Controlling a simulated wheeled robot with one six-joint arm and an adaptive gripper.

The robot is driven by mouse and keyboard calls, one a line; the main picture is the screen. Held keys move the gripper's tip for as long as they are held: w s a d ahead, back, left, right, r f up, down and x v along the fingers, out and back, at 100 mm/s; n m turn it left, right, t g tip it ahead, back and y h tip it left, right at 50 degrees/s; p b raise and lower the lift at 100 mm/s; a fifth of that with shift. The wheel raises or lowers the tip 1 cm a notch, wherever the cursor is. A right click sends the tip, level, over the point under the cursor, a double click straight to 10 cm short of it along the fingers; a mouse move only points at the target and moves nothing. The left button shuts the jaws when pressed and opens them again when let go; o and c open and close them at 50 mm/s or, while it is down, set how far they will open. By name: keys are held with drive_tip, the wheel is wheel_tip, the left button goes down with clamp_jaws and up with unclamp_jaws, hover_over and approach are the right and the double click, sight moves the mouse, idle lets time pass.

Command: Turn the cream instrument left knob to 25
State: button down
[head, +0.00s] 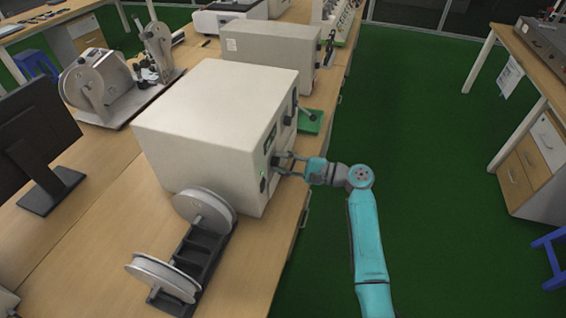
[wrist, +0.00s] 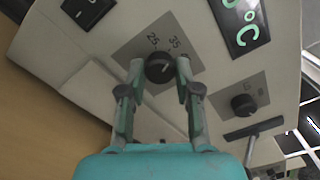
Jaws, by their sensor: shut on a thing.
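The cream instrument (head: 195,110) is a large box on the wooden bench, its front panel facing right in the head view. In the wrist view its left knob (wrist: 159,68) is round and black, on a grey scale plate (wrist: 183,42) marked 25 and 35 among other marks. The knob's pointer is too small to read surely. My gripper (wrist: 160,70) is shut on this knob, one finger on each side. In the head view my gripper (head: 285,163) reaches the front panel from the right. A second black knob (wrist: 243,105) sits to the right, apart from my gripper.
A dark display (wrist: 243,22) with green °C characters is above the knobs. A black switch (wrist: 88,10) is at upper left. Two-reel equipment (head: 190,245) stands near the instrument; another beige box (head: 265,55) is behind. Green floor to the right is open.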

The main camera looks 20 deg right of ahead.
drive_tip(key=n, duration=0.4)
drive_tip(key=shift+n, duration=2.3)
drive_tip(key=c, duration=0.8)
unclamp_jaws()
